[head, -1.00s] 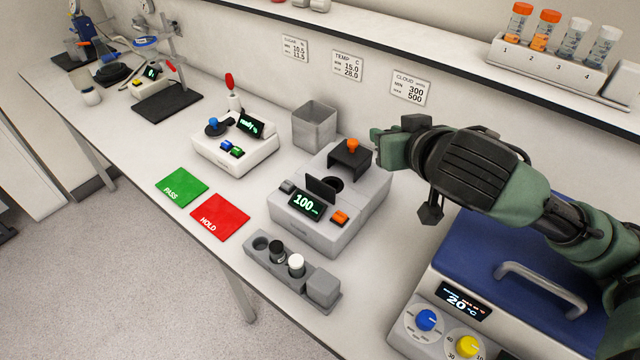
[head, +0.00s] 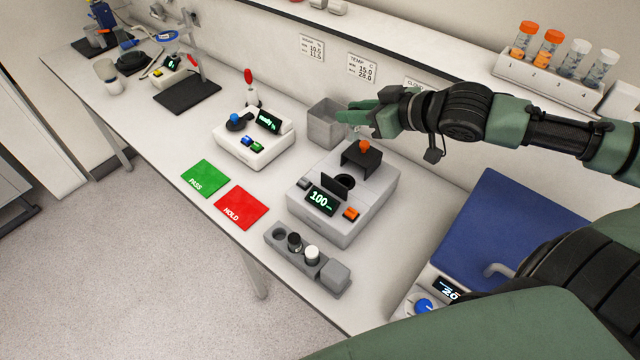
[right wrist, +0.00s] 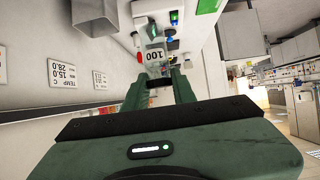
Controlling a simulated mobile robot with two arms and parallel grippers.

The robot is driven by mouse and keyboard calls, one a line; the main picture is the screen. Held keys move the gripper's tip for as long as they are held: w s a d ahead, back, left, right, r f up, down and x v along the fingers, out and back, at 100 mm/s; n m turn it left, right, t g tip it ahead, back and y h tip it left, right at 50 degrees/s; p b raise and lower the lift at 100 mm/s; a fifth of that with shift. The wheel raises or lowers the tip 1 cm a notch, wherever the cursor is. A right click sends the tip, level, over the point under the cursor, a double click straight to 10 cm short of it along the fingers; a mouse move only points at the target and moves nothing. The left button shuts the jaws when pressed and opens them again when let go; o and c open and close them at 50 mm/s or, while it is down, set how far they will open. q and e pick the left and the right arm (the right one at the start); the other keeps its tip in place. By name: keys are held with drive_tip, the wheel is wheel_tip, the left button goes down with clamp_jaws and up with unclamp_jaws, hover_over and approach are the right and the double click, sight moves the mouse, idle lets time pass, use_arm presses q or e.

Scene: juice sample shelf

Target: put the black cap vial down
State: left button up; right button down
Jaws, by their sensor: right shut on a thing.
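In the right wrist view the fingers (right wrist: 160,88) are close around something partly hidden. My left gripper is not in view.
The grey meter (head: 335,230), reading 100, has an orange knob and black lid. A green PASS mat (head: 205,178) and a red HOLD mat (head: 241,207) lie left of it. The open grey bin (head: 325,128) stands behind; a blue-lidded box (head: 510,225) is at right.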

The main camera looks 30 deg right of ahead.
sight(357, 132)
drive_tip(key=shift+w+a+r, duration=0.2)
drive_tip(key=shift+a, duration=0.2)
drive_tip(key=shift+f, duration=0.2)
wheel_tip(357, 132, down, 5)
drive_tip(key=b, duration=0.4)
drive_tip(key=shift+f+b, duration=0.2)
drive_tip(key=shift+b, duration=0.2)
wheel_tip(357, 132, down, 14)
drive_tip(key=shift+r+p, duration=0.15)
drive_tip(key=shift+p, duration=0.7)
